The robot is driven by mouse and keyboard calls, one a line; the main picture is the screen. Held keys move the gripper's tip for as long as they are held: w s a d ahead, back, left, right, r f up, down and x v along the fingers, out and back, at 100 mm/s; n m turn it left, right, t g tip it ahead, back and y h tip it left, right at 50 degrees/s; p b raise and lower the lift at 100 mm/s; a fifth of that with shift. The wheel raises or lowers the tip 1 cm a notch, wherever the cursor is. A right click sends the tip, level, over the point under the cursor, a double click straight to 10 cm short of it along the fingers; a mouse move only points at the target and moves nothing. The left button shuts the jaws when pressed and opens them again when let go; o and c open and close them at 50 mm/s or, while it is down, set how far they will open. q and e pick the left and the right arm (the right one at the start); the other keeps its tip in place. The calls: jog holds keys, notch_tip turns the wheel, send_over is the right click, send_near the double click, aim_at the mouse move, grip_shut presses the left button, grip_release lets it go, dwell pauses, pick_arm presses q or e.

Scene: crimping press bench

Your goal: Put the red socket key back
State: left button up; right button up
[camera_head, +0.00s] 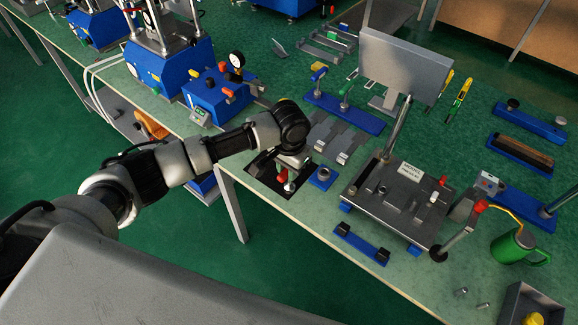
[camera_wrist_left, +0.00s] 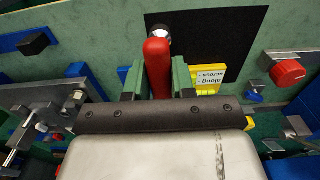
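The red socket key shows in the head view (camera_head: 282,176) under my left gripper (camera_head: 287,174), and its red handle fills the middle of the left wrist view (camera_wrist_left: 157,68). The two green fingers of the left gripper (camera_wrist_left: 158,82) lie close against both sides of the handle, with no clear gap. A pale round metal end shows just beyond the handle. A black mat (camera_head: 262,182) lies below, near the bench's left edge; it also shows in the left wrist view (camera_wrist_left: 225,35). Whether the key touches the mat is unclear. My right gripper is out of view.
A small blue block with a round top (camera_head: 322,177) stands just right of the gripper. Flat grey metal parts (camera_head: 338,138) lie behind it. A grey press fixture (camera_head: 400,200) with levers stands to the right, a blue bracket (camera_head: 361,245) in front.

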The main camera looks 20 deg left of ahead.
pick_arm(q)
jog(key=o, duration=0.4)
notch_tip(320, 180, up, 12)
jog(key=shift+r, duration=0.15)
dwell(0.3)
dwell(0.4)
